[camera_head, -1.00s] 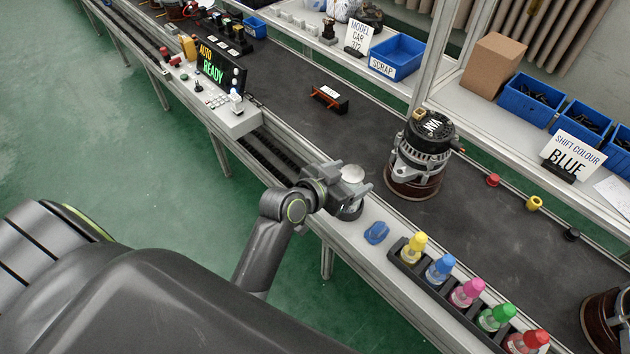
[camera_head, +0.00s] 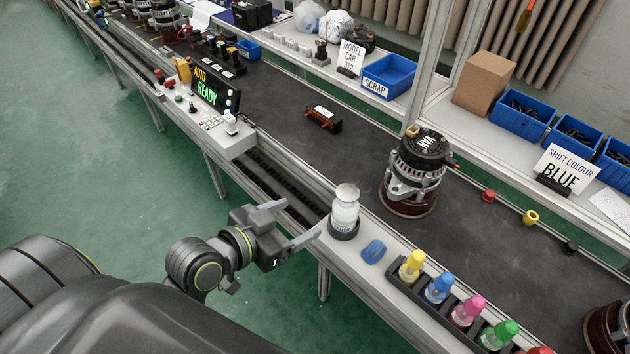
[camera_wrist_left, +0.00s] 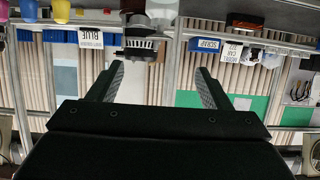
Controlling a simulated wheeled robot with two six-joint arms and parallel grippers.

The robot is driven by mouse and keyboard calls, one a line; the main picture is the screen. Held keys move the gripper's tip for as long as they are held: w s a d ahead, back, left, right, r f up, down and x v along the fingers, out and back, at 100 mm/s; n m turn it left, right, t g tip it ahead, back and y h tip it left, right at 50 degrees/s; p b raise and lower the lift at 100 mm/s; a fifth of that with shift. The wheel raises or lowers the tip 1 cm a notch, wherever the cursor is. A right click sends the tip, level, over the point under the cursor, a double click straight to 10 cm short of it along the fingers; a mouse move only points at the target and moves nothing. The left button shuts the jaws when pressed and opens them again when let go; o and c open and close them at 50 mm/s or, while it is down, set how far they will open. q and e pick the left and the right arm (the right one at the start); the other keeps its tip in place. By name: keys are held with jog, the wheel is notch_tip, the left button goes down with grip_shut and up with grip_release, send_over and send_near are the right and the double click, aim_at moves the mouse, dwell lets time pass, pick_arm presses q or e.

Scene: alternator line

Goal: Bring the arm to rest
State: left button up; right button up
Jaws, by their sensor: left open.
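My left gripper (camera_head: 298,222) is open and empty. It is over the green floor at the near edge of the line, a little left of a white jar with a rounded top (camera_head: 346,208) and apart from it. The jar stands upright in a dark round base on the near ledge. In the left wrist view the two fingers (camera_wrist_left: 160,85) are spread with nothing between them close by. My right gripper is in neither view.
An alternator (camera_head: 413,170) stands on the dark belt. A blue cap-like piece (camera_head: 373,251) and a rack of coloured bottles (camera_head: 440,289) line the near ledge to the right. A control panel reading READY (camera_head: 213,92) is at left. Green floor lies open below my arm.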

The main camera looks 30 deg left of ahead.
pick_arm(q)
jog(key=s+a+f+n+g+y, duration=0.1)
jog(key=a+f+g, duration=0.15)
jog(key=f, duration=0.85)
jog(key=s+a+f+n+g+y, duration=0.1)
jog(key=a+f+n+y, duration=0.15)
jog(key=f, duration=0.95)
jog(key=s+a+f+n+g+y, duration=0.1)
jog(key=a+f+g, duration=0.15)
jog(key=f, duration=0.85)
jog(key=s+a+f+g, duration=0.1)
jog(key=s+f+g, duration=0.1)
jog(key=s+f, duration=0.8)
jog(key=s+a+f+g+y, duration=0.1)
jog(key=s+f+g, duration=0.2)
jog(key=s+f, duration=0.7)
jog(key=s, duration=0.6)
jog(key=shift+s+a+g, duration=0.15)
jog(key=shift+a+g, duration=0.1)
jog(key=shift+g, duration=0.05)
